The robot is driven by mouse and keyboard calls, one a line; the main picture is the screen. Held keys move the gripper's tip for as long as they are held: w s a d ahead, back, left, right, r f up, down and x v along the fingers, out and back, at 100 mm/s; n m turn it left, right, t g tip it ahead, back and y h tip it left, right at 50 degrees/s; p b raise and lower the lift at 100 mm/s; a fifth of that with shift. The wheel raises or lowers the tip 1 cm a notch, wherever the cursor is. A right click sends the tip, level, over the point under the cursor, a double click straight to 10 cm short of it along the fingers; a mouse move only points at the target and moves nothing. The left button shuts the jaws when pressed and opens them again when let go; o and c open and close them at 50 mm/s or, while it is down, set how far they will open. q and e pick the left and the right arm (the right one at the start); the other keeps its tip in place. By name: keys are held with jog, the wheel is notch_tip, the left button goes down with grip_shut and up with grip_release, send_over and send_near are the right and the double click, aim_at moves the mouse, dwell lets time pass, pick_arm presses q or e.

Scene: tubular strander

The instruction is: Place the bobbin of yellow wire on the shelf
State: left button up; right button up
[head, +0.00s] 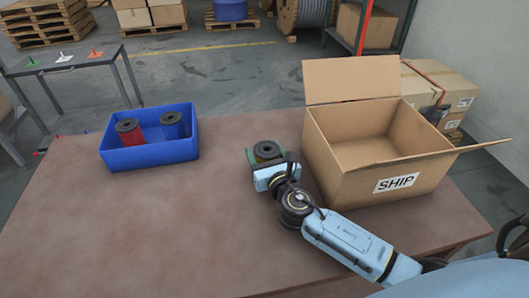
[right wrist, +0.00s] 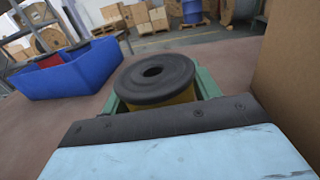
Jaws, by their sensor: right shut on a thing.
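The bobbin of yellow wire (head: 267,149) stands upright on the brown table, just left of the cardboard box. Its dark round flange (right wrist: 153,78) fills the middle of the right wrist view, with a strip of yellow wire (right wrist: 185,96) below it. My right gripper (head: 262,160) is shut on this bobbin, with its green fingers on either side. Whether the bobbin's bottom touches the table is hidden. My left gripper is not in view.
A blue bin (head: 150,157) holds a red bobbin (head: 130,132) and a blue bobbin (head: 173,125). An open cardboard box marked SHIP (head: 350,185) stands close right of my gripper. The front left tabletop is clear.

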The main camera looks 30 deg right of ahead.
jog(key=o, duration=0.7)
jog(key=shift+f, duration=0.15)
jog(key=o, duration=0.5)
